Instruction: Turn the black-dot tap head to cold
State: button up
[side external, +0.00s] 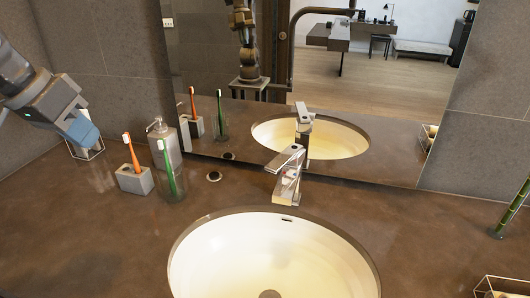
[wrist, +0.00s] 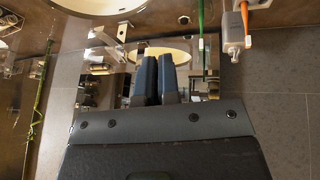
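The chrome tap (side external: 286,187) stands on the counter behind the sink. Its flat lever head (side external: 288,158) sits on top, angled up toward the right. The tap also shows in the wrist view (wrist: 108,40), left of my fingers. My gripper (side external: 83,133) is at the far left in the side view, above the counter and well apart from the tap. In the wrist view its two blue fingers (wrist: 157,78) lie close together with nothing seen between them.
A soap dispenser (side external: 164,143), a grey holder (side external: 134,181) with an orange toothbrush, and a glass (side external: 172,186) with a green toothbrush stand between my gripper and the tap. A mirror (side external: 390,110) rises behind. The white sink (side external: 205,262) is in front. Bamboo (side external: 511,211) stands right.

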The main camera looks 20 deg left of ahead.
aim_at(294, 156)
jog(key=w+d, duration=0.2)
jog(key=w, duration=0.2)
jog(key=w+d+m+h, duration=0.1)
jog(key=w+d, duration=0.1)
jog(key=w, duration=0.3)
jog(key=w+d+f+g+h, duration=0.1)
jog(key=w+d, duration=0.2)
jog(key=w, duration=0.2)
jog(key=shift+w+m, duration=0.25)
jog(key=shift+m, duration=0.05)
grip_shut()
jog(key=w+d+f+m+g+h, duration=0.1)
jog(key=w+d+f+m+h, duration=0.1)
jog(key=w+d+f, duration=0.7)
jog(key=d+f, duration=0.5)
jog(key=d, duration=0.2)
jog(key=shift+w, duration=0.15)
jog(key=shift+r+n, duration=0.1)
jog(key=shift+n, duration=0.2)
